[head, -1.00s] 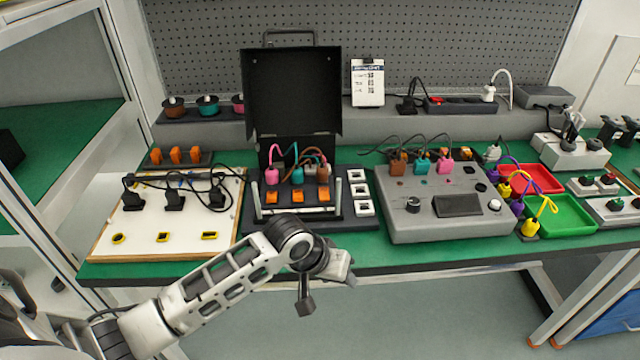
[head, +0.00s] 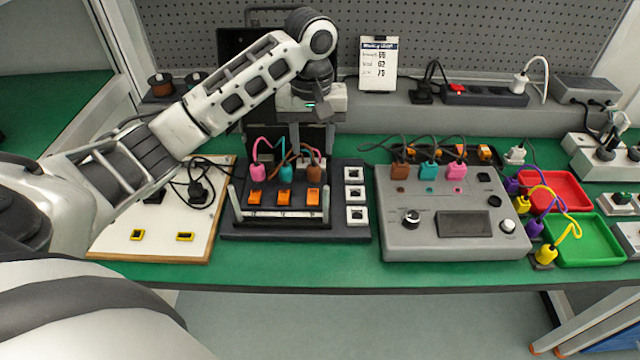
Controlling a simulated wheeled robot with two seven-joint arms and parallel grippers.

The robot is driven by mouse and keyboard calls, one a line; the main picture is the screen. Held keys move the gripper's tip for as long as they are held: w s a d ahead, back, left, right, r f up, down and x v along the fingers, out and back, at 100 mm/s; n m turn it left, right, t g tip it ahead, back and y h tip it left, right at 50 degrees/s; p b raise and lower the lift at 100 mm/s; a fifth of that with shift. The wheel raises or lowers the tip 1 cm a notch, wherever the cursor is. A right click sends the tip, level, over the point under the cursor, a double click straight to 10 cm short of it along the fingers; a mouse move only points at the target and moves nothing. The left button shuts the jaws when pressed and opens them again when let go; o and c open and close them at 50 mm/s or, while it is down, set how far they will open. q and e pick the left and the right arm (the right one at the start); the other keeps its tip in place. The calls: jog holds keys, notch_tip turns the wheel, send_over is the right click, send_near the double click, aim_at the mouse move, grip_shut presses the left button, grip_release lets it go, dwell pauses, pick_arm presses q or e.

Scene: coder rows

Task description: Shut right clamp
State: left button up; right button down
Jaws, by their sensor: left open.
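A black fixture (head: 228,228) stands on the green bench, with pale upright bars at its left end (head: 237,204) and right end (head: 325,204). The right bar looks like the right clamp and stands upright; its exact state is hard to tell. Between the bars sit three orange blocks (head: 284,197), with pink (head: 258,172), teal (head: 284,172) and brown (head: 314,171) plugs behind them. My left gripper (head: 312,148) is above the back of the fixture, fingers pointing down, open and empty. It seems apart from the bars. My right gripper is out of view.
The fixture's dark raised lid (head: 232,50) is partly hidden by my left arm. White-framed sockets (head: 355,194) sit right of the bars. A grey control box (head: 440,240) stands further right, a white board (head: 120,240) left. The bench's front strip is clear.

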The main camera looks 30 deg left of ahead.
aim_at(313, 200)
pick_arm(q)
jog(key=f, duration=1.4)
jog(key=shift+s+f, duration=0.1)
jog(key=shift+s, duration=0.1)
